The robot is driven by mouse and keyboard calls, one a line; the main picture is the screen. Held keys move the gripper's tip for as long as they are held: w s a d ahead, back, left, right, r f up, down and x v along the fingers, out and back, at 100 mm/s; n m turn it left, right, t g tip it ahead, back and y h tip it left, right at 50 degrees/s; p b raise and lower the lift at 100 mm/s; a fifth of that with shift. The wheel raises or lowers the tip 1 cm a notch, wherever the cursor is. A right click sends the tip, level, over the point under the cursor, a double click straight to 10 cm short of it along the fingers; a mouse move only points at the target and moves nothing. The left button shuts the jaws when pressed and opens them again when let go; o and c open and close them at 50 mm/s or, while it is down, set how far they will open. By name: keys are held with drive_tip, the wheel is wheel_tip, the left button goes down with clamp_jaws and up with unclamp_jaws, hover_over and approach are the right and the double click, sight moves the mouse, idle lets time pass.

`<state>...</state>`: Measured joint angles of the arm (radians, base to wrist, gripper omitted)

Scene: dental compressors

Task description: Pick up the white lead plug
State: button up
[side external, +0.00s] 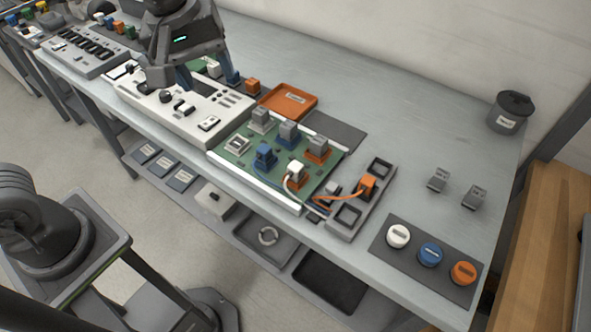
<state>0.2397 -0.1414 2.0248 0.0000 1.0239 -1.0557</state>
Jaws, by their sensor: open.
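A white plug (295,171) with a white lead stands on the green board (246,138), near its front right edge, at an orange socket. The lead curves down its left side. Another small white block (214,69) stands at the back, beside a blue and an orange one. My gripper (192,76) is open, over the back of the white control panel. It is well to the left of and behind the white plug on the green board, and apart from it. Whether anything lies between its fingers is hard to tell.
The green board also carries a blue plug (265,155) and several grey connectors. An orange plug (367,184) with an orange lead sits in the grey holder (377,171) to the right. An orange tray (288,100) lies behind. The table's back right is mostly clear.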

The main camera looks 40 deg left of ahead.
drive_tip(key=w+d+f+n+g, duration=0.1)
drive_tip(key=w+d+f+n, duration=0.2)
drive_tip(key=w+d+n, duration=0.15)
drive_tip(key=n+g, duration=0.2)
drive_tip(key=n, duration=0.2)
hover_over(298, 167)
wheel_tip(298, 167, down, 6)
drive_tip(key=shift+y, duration=0.3)
wheel_tip(298, 167, down, 13)
drive_tip(key=c, duration=1)
